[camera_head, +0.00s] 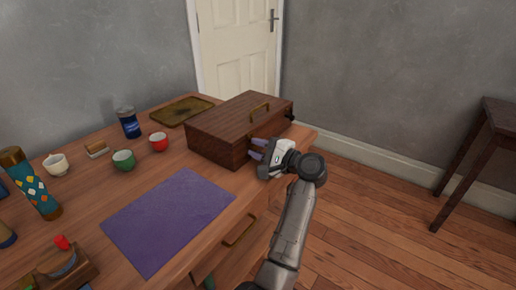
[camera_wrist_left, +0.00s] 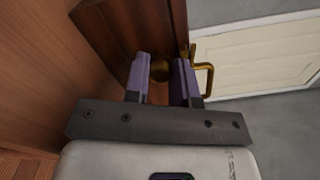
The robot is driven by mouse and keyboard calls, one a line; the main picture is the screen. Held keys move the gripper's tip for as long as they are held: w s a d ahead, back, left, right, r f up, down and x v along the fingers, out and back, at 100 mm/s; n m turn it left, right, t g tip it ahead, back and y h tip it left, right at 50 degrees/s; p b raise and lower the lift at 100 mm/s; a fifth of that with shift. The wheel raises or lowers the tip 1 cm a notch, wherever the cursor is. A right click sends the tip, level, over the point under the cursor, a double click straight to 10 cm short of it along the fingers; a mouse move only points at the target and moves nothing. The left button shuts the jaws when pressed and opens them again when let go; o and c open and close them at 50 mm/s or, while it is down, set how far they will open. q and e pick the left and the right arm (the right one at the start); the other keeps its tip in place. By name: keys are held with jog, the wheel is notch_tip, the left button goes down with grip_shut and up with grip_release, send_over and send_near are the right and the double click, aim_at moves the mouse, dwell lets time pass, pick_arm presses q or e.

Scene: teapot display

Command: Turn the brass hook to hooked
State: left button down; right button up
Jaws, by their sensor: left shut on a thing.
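In the left wrist view, the fingers (camera_wrist_left: 162,66) are shut on a small rounded brass piece (camera_wrist_left: 160,68), the brass hook, at the box's dark wood. The fingers hide much of the hook, so its turn angle cannot be told. The brass handle also shows right of the fingers (camera_wrist_left: 208,78). My right gripper is not in view.
A purple mat (camera_head: 168,217) lies left of the arm. A drawer with a brass pull (camera_head: 240,231) is below the table edge.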

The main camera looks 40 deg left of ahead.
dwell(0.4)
pick_arm(q)
jog(key=c, duration=1)
grip_release()
jog(key=shift+o, duration=0.2)
jog(key=shift+d, duration=0.25)
jog(key=d+p, duration=0.5)
jog(key=d, duration=0.8)
jog(key=shift+w+d, duration=0.2)
jog(key=shift+w, duration=0.2)
